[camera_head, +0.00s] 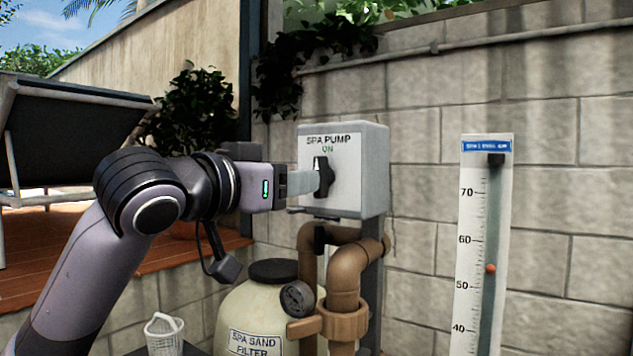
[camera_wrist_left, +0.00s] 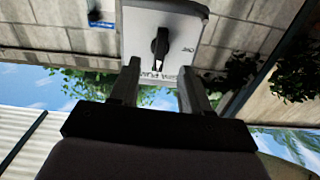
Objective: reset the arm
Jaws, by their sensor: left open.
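My left gripper (camera_head: 308,183) reaches in from the left in the head view, its fingers close to the black rotary knob (camera_head: 323,177) on the grey spa pump box (camera_head: 358,170). The knob stands upright, below the words SPA PUMP ON. In the left wrist view my left gripper (camera_wrist_left: 158,82) is open, its two fingers apart and nothing held between them. The knob (camera_wrist_left: 160,48) shows beyond the fingertips, on the box face (camera_wrist_left: 188,28). I cannot tell whether a finger touches the knob. My right gripper is not in view.
Below the box stand brown pipes (camera_head: 345,275), a pressure gauge (camera_head: 298,299) and a cream sand filter tank (camera_head: 245,312). A white level scale (camera_head: 468,245) stands at the right before the block wall (camera_head: 550,190). A white basket (camera_head: 164,335) is at the bottom left.

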